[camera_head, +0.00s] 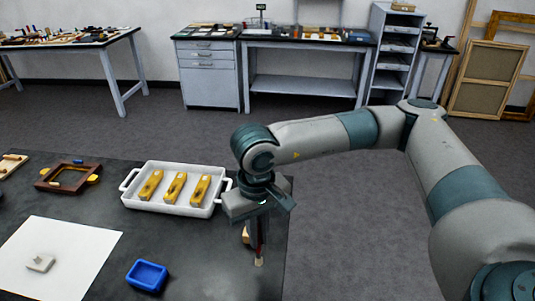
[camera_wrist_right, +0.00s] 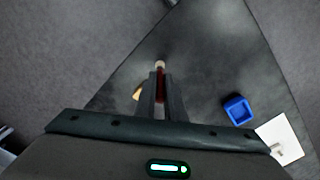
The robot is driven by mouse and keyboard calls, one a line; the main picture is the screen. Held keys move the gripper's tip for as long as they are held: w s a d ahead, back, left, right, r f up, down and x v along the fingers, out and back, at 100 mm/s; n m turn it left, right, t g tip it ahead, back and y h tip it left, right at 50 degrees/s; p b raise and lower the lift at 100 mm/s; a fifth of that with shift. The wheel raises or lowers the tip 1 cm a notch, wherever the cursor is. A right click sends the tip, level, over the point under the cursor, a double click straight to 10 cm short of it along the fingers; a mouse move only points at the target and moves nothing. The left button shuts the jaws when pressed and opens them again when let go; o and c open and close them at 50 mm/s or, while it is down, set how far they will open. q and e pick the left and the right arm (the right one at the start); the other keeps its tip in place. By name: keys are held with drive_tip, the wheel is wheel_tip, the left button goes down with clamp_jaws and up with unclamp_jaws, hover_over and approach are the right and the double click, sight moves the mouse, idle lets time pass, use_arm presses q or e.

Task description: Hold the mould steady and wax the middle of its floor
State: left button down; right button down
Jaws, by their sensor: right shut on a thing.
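The mould looks to be the small blue open tray (camera_head: 147,275) lying on the dark table near its front; it also shows in the right wrist view (camera_wrist_right: 238,110), and its floor looks bare. My right gripper (camera_head: 257,236) is shut on a brush with a dark red handle and a pale tip (camera_head: 259,262). The brush points down over the table's right part, to the right of the mould and clear of it. In the right wrist view the brush (camera_wrist_right: 160,84) stands between the fingers (camera_wrist_right: 161,98). My left gripper is not in view.
A white two-handled tray (camera_head: 134,193) with 3 yellowish pieces stands behind the mould. A white sheet (camera_head: 75,245) with a small pale block (camera_head: 41,263) lies left. A brown frame (camera_head: 48,184) is farther back. A tan object (camera_head: 246,235) sits partly hidden behind my right gripper.

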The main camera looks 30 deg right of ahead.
drive_tip(key=shift+w+r, duration=0.2)
drive_tip(key=shift+w, duration=0.25)
drive_tip(key=w+d+r+m+t+p, duration=0.2)
drive_tip(key=w+r+m+p, duration=0.15)
drive_tip(key=w, duration=0.65)
drive_tip(key=w+d+r+m+t+p, duration=0.1)
drive_tip(key=w+d+m+p, duration=0.3)
drive_tip(key=w+d, duration=0.4)
drive_tip(key=shift+d+t+p, duration=0.45)
drive_tip(key=shift+d+t, duration=0.05)
drive_tip(key=shift+d, duration=0.6)
drive_tip(key=shift+f+b, duration=0.75)
drive_tip(key=shift+f, duration=2.2)
drive_tip(key=shift+f+b, duration=0.6)
drive_tip(key=shift+b, duration=0.05)
